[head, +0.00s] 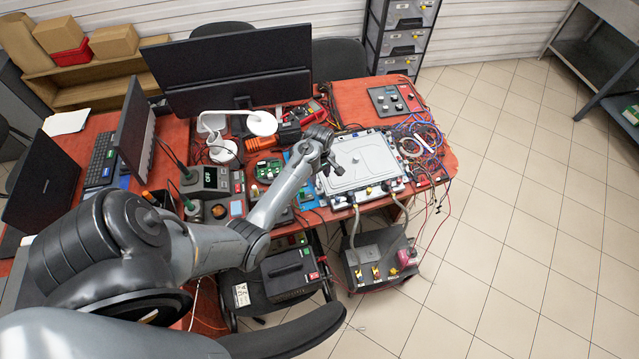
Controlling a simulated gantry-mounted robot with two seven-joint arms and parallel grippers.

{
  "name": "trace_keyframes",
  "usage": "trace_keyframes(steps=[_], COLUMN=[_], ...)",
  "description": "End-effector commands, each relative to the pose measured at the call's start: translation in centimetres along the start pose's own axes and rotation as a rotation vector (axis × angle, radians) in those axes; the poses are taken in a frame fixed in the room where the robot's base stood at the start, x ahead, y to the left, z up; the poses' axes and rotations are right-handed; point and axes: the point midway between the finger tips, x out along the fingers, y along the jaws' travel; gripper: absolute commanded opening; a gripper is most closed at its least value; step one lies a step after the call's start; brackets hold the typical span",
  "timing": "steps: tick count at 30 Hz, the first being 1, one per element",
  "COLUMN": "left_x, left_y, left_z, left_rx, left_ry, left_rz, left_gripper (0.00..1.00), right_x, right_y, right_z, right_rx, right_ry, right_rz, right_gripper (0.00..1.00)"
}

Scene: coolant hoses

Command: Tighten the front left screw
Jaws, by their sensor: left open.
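A silver-grey flat housing with a raised lid (362,160) lies on the red workbench. Its front edge carries several hose fittings, and hoses hang down from them. The front left screw is too small to make out at the housing's near left corner. My left gripper (331,168) is above the left edge of the housing, to the rear of that corner. It is open, and nothing shows between its fingers. My left forearm comes in from the lower left and covers part of the bench left of the housing. My right gripper is out of the picture.
A coolant unit (377,268) with hoses stands below the bench front. Tangled cables (425,140) lie right of the housing. A green circuit board (267,169), a soldering station (207,180) and monitors (235,65) crowd the left and back. The tiled floor at right is clear.

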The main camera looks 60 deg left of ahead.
Motion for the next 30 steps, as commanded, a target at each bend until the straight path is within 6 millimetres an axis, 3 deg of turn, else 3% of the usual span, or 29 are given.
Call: trace_keyframes(steps=[6, 12, 25, 30], left_x=[3.6, 5.5, 6.2, 6.2], left_y=[0.0, 0.0, 0.0, 0.0], left_z=[0.0, 0.0, 0.0, 0.0], left_rx=[0.001, 0.002, 0.002, 0.002], left_ry=[-0.001, 0.001, 0.002, 0.001], left_rz=[-0.001, 0.000, 0.001, 0.001], left_gripper=[0.47, 0.47, 0.47, 0.22], right_x=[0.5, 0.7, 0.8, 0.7], right_y=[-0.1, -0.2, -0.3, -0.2], right_z=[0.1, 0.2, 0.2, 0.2], right_rx=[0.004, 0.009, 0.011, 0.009], right_ry=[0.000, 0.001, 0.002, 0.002], right_rz=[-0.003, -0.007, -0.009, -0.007], right_gripper=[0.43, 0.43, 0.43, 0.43])
